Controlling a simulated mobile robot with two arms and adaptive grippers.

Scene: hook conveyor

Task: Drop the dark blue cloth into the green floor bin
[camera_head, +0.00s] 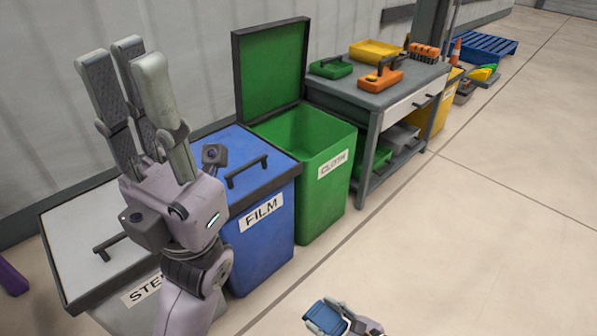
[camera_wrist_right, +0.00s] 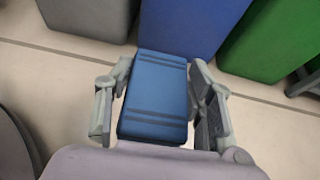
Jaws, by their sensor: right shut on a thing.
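The green floor bin (camera_head: 322,186), labelled CLOTH, stands with its lid (camera_head: 271,69) raised against the wall. What shows of its inside looks empty. The dark blue cloth (camera_wrist_right: 154,97) is a folded block with darker stripes, held between the fingers of my right gripper (camera_wrist_right: 158,100). In the head view the cloth (camera_head: 326,318) shows at the bottom edge, low in front of the bins and apart from the green bin. My left gripper (camera_head: 130,85) is raised at the left with its fingers apart and empty, pointing up.
A blue bin (camera_head: 265,240) labelled FILM has its lid shut, left of the green bin. A grey bin (camera_head: 72,260) with a shut lid stands further left. A workbench (camera_head: 372,100) with tools and trays is right of the green bin. The floor in front is clear.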

